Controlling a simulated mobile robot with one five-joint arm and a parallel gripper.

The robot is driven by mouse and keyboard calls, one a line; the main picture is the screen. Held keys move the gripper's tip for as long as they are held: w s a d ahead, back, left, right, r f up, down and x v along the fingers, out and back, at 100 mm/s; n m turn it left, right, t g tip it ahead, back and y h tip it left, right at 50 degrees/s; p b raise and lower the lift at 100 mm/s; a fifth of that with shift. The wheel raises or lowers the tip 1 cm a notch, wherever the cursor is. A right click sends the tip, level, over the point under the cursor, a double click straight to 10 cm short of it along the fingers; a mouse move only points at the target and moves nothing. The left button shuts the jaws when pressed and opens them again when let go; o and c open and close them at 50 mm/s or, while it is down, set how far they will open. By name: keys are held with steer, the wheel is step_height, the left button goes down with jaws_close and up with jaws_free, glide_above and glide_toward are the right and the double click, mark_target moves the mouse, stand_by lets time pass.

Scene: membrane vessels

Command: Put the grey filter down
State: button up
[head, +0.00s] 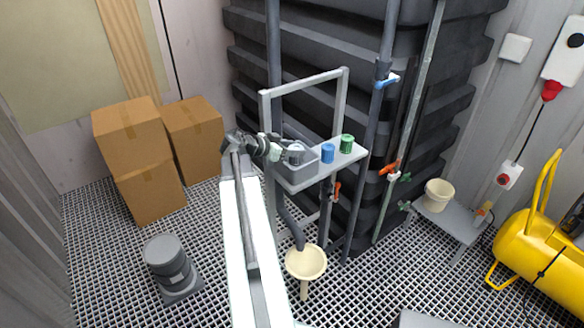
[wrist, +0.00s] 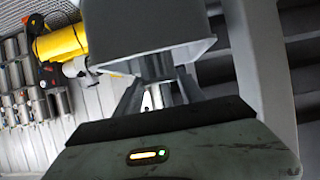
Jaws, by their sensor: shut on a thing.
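The grey filter (head: 296,148) is a small light-grey cylinder at the grey bin (head: 298,174) on the left end of the shelf. My gripper (head: 277,153) reaches it from the left and is shut on it. In the wrist view, my gripper (wrist: 160,92) has a grey piece, apparently the filter (wrist: 157,66), between its fingers. A grey box-like shape, probably the bin (wrist: 150,55), hides the fingertips there. I cannot tell whether the filter touches the bin's floor.
A blue cylinder (head: 327,153) and a green cylinder (head: 347,143) stand on the shelf (head: 335,165), right of the bin. A grey frame (head: 305,82) rises above. Pipes (head: 384,120) stand close on the right. A cream funnel (head: 306,262) is below.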

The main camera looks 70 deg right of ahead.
steer(key=shift+f+b, duration=1.95)
steer(key=shift+f, duration=0.15)
steer(key=o, duration=1.3)
steer(key=shift+r, duration=0.1)
steer(key=shift+o, duration=0.2)
steer(key=shift+r, duration=0.1)
steer(key=shift+a+r+p, duration=0.1)
steer(key=shift+r+p, duration=0.2)
steer(key=shift+p, duration=0.2)
steer(key=p+v, duration=0.4)
steer(key=v, duration=0.7)
steer(key=shift+w+a+p, duration=0.2)
steer(key=shift+a+p, duration=0.1)
steer(key=shift+p, duration=0.1)
